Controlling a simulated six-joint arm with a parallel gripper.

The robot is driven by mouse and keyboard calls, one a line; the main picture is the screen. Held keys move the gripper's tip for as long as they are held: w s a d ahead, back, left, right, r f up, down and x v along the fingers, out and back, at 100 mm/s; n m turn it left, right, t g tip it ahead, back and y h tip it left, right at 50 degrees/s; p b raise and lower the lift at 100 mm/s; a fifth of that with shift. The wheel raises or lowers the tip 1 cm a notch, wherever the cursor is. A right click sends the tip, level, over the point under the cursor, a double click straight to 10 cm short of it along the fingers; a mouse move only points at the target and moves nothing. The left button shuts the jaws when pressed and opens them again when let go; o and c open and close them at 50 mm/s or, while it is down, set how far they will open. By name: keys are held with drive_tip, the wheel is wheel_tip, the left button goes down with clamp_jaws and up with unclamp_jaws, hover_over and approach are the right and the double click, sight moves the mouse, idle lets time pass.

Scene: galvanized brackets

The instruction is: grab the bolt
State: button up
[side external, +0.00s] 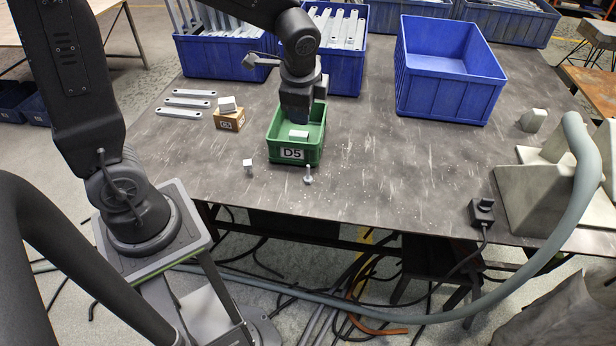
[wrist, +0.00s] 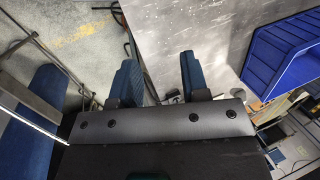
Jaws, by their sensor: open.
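The bolt (side external: 308,176) is a small light-grey piece on the table, just in front of the green bin (side external: 308,160) labelled D5. My gripper (side external: 296,118) points down over the green bin, behind the bolt and apart from it. In the wrist view, my gripper's two blue fingers (wrist: 158,62) are spread with nothing between them. I cannot make out the bolt in the wrist view.
A pale metal piece (side external: 298,134) shows at the green bin. A small pale block (side external: 247,165) lies left of the bolt. A brown box (side external: 230,122) and several flat brackets (side external: 185,104) are farther left. An empty blue bin (side external: 450,95) stands right.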

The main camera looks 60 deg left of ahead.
sight(309, 167)
drive_tip(key=w+a+f+m, duration=0.2)
drive_tip(key=f, duration=0.6)
drive_tip(key=w+a+f+m+g+y, duration=0.1)
drive_tip(key=w+a+f+m, duration=0.1)
drive_tip(key=f, duration=0.6)
drive_tip(key=w+a+f+m+g, duration=0.1)
drive_tip(key=w+a+f+m, duration=0.1)
drive_tip(key=f, duration=0.6)
drive_tip(key=shift+w+a+m+y, duration=0.15)
drive_tip(key=shift+w+m, duration=0.1)
drive_tip(key=shift+m, duration=0.35)
drive_tip(key=shift+w+a+m+y, duration=0.1)
drive_tip(key=shift+w+m+y, duration=0.1)
drive_tip(key=shift+m, duration=0.4)
drive_tip(key=shift+x, duration=3)
clamp_jaws()
